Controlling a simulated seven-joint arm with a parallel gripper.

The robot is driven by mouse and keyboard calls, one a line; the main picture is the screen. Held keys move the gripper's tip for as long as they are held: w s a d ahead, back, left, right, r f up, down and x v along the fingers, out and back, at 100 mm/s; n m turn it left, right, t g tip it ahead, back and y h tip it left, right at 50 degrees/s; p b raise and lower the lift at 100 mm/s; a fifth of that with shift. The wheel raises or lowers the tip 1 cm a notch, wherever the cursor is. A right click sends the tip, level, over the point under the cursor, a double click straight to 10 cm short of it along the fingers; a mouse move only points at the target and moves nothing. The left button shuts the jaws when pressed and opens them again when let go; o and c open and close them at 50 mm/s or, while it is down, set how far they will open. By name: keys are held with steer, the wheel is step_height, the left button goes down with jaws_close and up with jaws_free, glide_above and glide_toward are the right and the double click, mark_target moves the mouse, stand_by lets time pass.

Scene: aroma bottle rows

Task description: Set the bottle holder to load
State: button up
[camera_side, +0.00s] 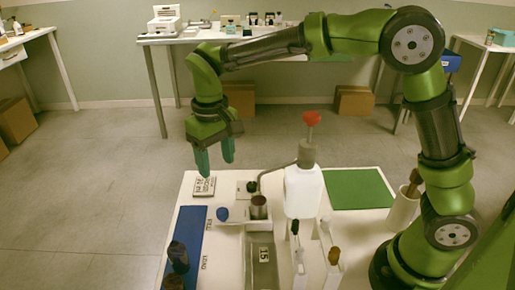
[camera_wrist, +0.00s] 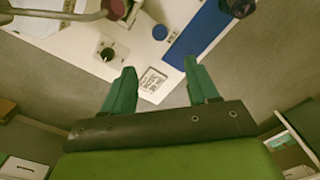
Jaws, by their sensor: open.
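The bottle holder looks like a pale slide with a blue knob (camera_side: 222,214) on its left and a metal cup (camera_side: 259,207) on it; I cannot tell what the cup holds. The knob lies beside the upper of two small printed words, which looks like FILL; the lower one looks like LOAD. The knob also shows in the wrist view (camera_wrist: 160,32), beyond my fingertips. My gripper (camera_side: 214,164) is open and empty, pointing down above the far left of the white table, clear of the knob. Both fingers (camera_wrist: 160,70) show in the wrist view.
A white tank (camera_side: 304,190) with a red-topped valve stands right of the holder. A dial (camera_side: 251,187) and a printed card (camera_side: 204,187) lie behind it. Dark bottles (camera_side: 178,252) stand on the blue mat (camera_side: 190,228). A green mat (camera_side: 358,188) is clear.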

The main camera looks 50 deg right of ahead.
mark_target(222, 211)
step_height(222, 211, down, 15)
steer(key=shift+f, duration=0.1)
stand_by(0.4)
jaws_close()
